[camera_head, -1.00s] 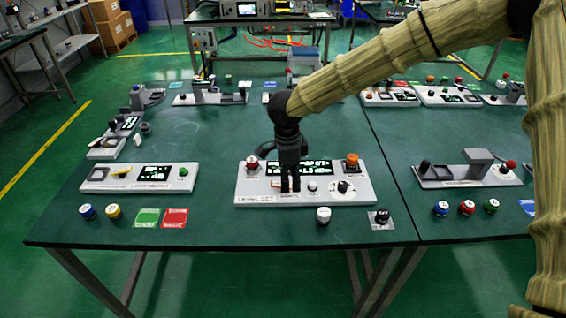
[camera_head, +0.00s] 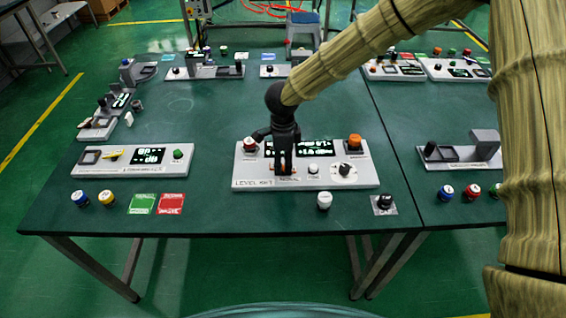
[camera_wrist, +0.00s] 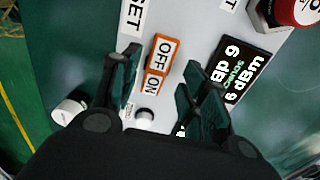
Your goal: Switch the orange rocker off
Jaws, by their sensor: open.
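The orange rocker (camera_wrist: 161,68), marked OFF and ON, sits on a pale panel (camera_wrist: 204,14) in the wrist view. My gripper (camera_wrist: 160,62) is open, with one dark finger on each side of the rocker and nothing held. I cannot tell whether the fingertips touch the panel, nor which side of the rocker is pressed in. In the head view my gripper (camera_head: 283,170) points down over the front middle of the panel (camera_head: 240,172), and its fingers largely hide the rocker.
The panel also carries a lit display (camera_wrist: 236,70), a red knob (camera_wrist: 297,10), an orange button (camera_head: 355,141) and a black dial (camera_head: 345,169). A white button (camera_head: 324,200) stands in front on the green table. Another panel (camera_head: 84,170) lies to the left.

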